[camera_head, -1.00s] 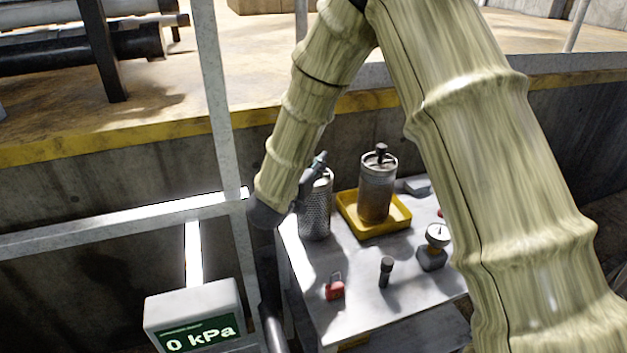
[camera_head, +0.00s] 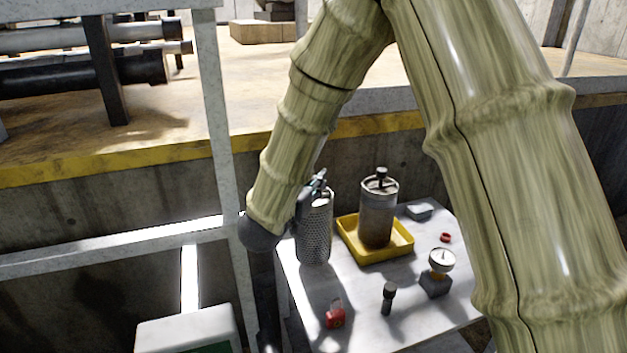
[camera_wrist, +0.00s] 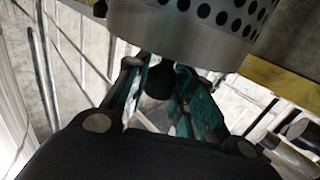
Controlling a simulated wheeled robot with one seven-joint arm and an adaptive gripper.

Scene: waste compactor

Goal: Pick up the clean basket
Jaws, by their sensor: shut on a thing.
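The clean basket (camera_head: 314,235), a grey perforated metal cylinder, stands upright at the left of the white table (camera_head: 350,290). In the wrist view its perforated wall and plain metal band (camera_wrist: 180,40) fill the top. My gripper (camera_head: 318,182) is at the top of the basket. In the wrist view the teal-padded fingers of my gripper (camera_wrist: 165,85) are closed around a dark knob (camera_wrist: 159,80) at the basket's end. I cannot tell whether the basket's bottom touches the table; my arm partly hides its left side.
A yellow tray (camera_head: 400,250) holding a dirty brownish canister (camera_head: 377,215) is just right of the basket. A red padlock (camera_head: 335,316), a dark small cylinder (camera_head: 388,298) and a gauge (camera_head: 440,265) are nearby. A grey railing (camera_head: 110,240) runs along the left.

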